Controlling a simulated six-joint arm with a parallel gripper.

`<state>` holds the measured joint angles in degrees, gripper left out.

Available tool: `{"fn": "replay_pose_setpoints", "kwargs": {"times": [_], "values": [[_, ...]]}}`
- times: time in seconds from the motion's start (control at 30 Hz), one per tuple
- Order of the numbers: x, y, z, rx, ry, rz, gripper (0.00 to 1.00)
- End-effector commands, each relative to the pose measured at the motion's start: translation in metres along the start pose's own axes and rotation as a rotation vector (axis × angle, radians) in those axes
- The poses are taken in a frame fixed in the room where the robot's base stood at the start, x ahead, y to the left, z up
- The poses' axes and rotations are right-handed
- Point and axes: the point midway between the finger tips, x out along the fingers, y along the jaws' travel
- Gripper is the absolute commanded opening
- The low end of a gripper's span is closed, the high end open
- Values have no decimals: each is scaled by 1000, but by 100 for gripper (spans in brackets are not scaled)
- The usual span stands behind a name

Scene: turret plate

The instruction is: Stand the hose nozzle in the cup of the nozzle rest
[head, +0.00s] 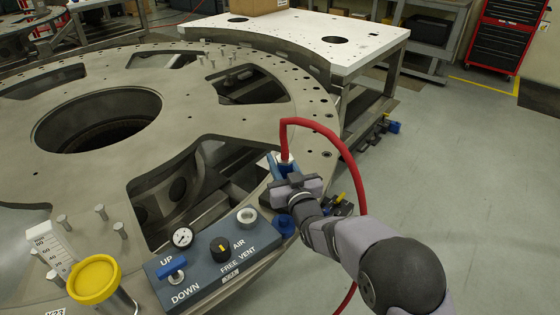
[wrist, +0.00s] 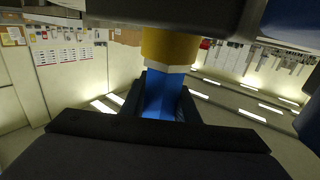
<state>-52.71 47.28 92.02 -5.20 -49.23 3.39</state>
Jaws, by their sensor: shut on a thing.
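My gripper (head: 289,178) is shut on the hose nozzle (head: 276,166) above the plate's right edge. A red hose (head: 352,165) rises from the nozzle's pale collar and loops down to the right. In the wrist view the nozzle's blue body (wrist: 160,95) sits between the dark jaws, with a white ring and a yellow band (wrist: 168,47) above.
The control panel (head: 212,262) carries a gauge, a blue lever, a black knob and a grey socket. A white-topped bench (head: 300,36) stands behind. Floor is clear at the right.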

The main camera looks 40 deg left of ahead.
Motion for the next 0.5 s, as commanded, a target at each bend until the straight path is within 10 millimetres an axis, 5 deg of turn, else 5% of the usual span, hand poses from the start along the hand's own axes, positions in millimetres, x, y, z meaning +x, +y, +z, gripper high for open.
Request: {"fn": "replay_pose_setpoints", "kwargs": {"times": [0.43, 0.47, 0.5], "values": [[0, 0, 4, 0, -2, 0, 0], [0, 0, 4, 0, -2, 0, 35], [0, 0, 4, 0, -2, 0, 44]]}}
